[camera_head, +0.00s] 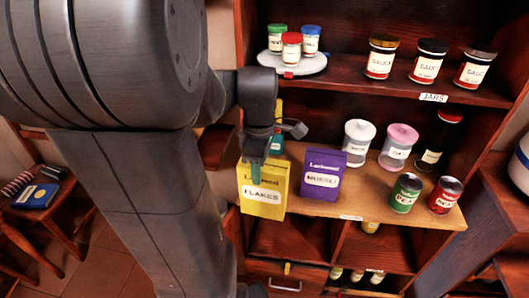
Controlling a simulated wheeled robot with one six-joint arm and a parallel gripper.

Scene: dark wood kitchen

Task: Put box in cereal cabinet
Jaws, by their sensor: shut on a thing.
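My gripper (258,150) points down and is shut on the top of a yellow box labelled "FLAKES" (263,204). The yellow box is upright, at the front left of the light wood shelf (348,205). I cannot tell whether its bottom touches the shelf or hangs in front of it. A purple box labelled "MUESLI" (322,175) stands just to its right on the shelf. No label reading "cereal" can be made out.
Jars stand behind the boxes, including a white-lidded jar (358,143) and a pink-lidded jar (397,147). Green (406,193) and red (445,196) cans stand at the right front. The shelf above, labelled "JARS" (433,98), holds sauce jars and a turntable (292,64). Open compartments (372,250) lie below.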

